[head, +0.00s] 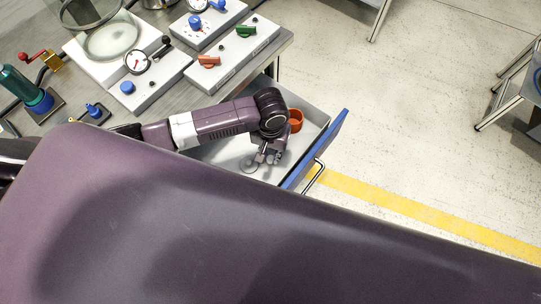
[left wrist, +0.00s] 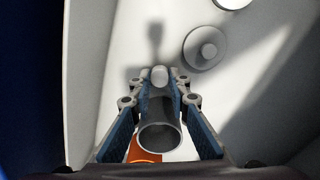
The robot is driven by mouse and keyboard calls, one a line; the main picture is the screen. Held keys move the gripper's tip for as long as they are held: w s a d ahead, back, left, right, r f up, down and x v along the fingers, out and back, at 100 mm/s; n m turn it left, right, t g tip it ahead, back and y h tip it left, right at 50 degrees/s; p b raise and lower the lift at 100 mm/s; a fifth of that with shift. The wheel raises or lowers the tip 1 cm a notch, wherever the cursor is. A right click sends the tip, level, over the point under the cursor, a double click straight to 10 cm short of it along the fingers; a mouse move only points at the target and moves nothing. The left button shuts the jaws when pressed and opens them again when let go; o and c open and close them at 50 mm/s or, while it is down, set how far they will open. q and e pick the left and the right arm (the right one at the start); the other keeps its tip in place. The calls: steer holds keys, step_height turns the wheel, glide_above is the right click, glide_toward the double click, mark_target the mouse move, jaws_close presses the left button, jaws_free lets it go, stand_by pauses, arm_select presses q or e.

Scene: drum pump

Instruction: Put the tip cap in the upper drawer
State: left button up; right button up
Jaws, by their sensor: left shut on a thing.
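The upper drawer (head: 222,153) is pulled open, with a pale inside and a blue front (head: 333,135). My left gripper (head: 263,158) reaches down over the drawer's inside. In the left wrist view my left gripper (left wrist: 160,112) is shut on a grey, hollow, tube-like piece, which I take to be the tip cap (left wrist: 160,138). Its open end faces the camera and a narrower rounded end shows beyond it. The drawer's pale floor (left wrist: 140,30) lies below it. I cannot tell whether the cap touches the floor. My right gripper is not in view.
An orange cup-like part (head: 296,120) is in the drawer and partly shows in the wrist view (left wrist: 143,152). A pale round stepped piece (left wrist: 205,48) lies on the drawer floor. The bench above carries panels with knobs (head: 232,55) and a gauge (head: 137,62).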

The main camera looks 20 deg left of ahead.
mark_target(271, 158)
arm_select(q)
steer(key=shift+f, duration=0.55)
steer(key=o, duration=0.7)
steer(key=shift+f, duration=0.1)
step_height(271, 158, up, 12)
steer(key=p, duration=0.1)
steer(key=shift+r, duration=0.2)
